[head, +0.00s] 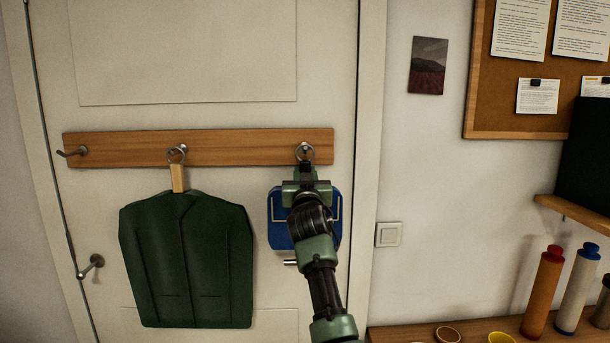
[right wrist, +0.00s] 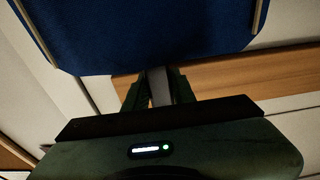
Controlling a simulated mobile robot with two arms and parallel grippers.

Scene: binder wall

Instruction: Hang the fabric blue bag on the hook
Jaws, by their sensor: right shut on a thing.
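The blue fabric bag (head: 277,232) is at the right end of the rack, in front of the door, partly hidden behind my right arm. A metal ring (head: 305,149) at its top overlaps the right hook of the wooden rack (head: 240,147); I cannot tell whether it is around the hook. My right gripper (head: 306,172) is shut on the bag's top tab, just below the ring. In the right wrist view the bag (right wrist: 150,35) fills the top, and the fingers (right wrist: 158,88) close on a grey strip. My left gripper is out of view.
A dark green jacket (head: 185,260) hangs from the middle hook (head: 177,150). The left hook (head: 72,152) is empty. A door handle (head: 90,266) is at lower left. A light switch (head: 389,234) is right of the door frame. Bottles (head: 545,290) stand on a shelf at lower right.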

